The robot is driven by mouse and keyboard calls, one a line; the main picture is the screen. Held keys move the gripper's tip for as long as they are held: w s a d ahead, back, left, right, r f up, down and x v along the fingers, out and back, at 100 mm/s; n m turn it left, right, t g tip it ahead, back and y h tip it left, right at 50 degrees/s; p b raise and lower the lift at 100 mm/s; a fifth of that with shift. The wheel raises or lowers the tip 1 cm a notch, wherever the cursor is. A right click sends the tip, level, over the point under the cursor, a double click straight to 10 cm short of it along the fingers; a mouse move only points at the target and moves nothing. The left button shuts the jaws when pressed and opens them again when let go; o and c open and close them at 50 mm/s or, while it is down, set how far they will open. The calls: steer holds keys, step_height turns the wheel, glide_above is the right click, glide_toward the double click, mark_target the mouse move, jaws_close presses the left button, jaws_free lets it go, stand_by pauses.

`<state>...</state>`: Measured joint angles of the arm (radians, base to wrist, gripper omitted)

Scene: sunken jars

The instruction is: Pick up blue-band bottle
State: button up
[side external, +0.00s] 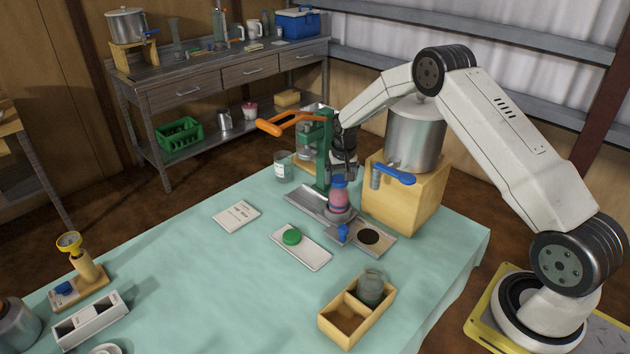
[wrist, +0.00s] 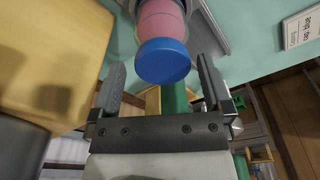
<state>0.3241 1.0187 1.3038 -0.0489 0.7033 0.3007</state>
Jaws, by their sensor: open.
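A bottle with a pink body and blue top (side external: 338,200) stands upright on the grey metal plate by the green press. In the wrist view its blue cap (wrist: 163,61) and pink body (wrist: 160,22) show at the fingertips. My gripper (side external: 342,176) is above the bottle, pointing down. In the wrist view my gripper (wrist: 162,70) is open, with one finger on each side of the cap and a gap on both sides. I cannot tell whether the fingers reach down past the cap. A separate blue band on the body is not clear.
A wooden box (side external: 405,205) with a steel pot and blue tap stands close on the right. The green press (side external: 324,150) with its orange lever stands close on the left. A tray with a green lid (side external: 291,237) and a divided wooden box (side external: 343,325) are in front.

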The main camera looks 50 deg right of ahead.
mark_target(339, 189)
steer(key=shift+w+f, duration=0.2)
steer(key=shift+f, duration=2.4)
steer(key=c, duration=1.3)
